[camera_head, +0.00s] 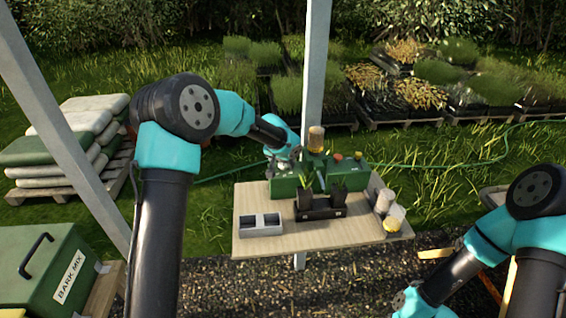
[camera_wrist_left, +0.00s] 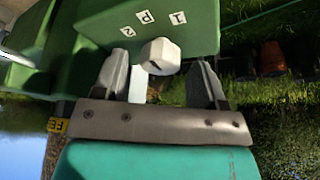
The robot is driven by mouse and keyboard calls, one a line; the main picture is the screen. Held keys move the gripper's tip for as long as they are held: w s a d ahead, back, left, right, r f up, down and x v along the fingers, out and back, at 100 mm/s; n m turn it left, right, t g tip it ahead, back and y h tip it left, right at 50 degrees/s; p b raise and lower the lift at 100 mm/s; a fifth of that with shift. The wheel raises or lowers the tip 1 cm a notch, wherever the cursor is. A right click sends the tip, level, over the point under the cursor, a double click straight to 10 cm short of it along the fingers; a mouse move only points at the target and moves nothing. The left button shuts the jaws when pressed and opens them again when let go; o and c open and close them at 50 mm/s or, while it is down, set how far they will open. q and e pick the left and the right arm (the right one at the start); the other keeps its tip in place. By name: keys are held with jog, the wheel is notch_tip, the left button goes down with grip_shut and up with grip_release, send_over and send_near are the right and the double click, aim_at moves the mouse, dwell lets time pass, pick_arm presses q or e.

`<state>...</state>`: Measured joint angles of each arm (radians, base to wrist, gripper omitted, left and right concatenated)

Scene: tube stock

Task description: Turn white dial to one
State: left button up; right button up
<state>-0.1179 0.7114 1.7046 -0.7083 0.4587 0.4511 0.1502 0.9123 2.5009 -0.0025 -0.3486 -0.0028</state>
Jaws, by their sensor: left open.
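The white dial (camera_wrist_left: 161,56) sits on a face of the green box (camera_wrist_left: 190,25) in the left wrist view. White labels are on that face near the dial: a "2" (camera_wrist_left: 128,31), a "P" (camera_wrist_left: 145,17) and a "1" (camera_wrist_left: 178,18). I cannot tell which label the dial points at. My left gripper (camera_wrist_left: 161,66) is open, with one finger on each side of the dial and gaps visible. In the head view my left gripper (camera_head: 282,165) is at the green box (camera_head: 285,186) on the table, and the dial cannot be made out. My right gripper is out of view.
The table's front strip is clear.

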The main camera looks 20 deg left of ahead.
pick_arm(q)
jog(key=shift+w+f, duration=0.15)
jog(key=shift+f, duration=0.15)
jog(key=shift+c, duration=0.4)
jog(key=c, duration=0.8)
jog(key=shift+c, duration=0.2)
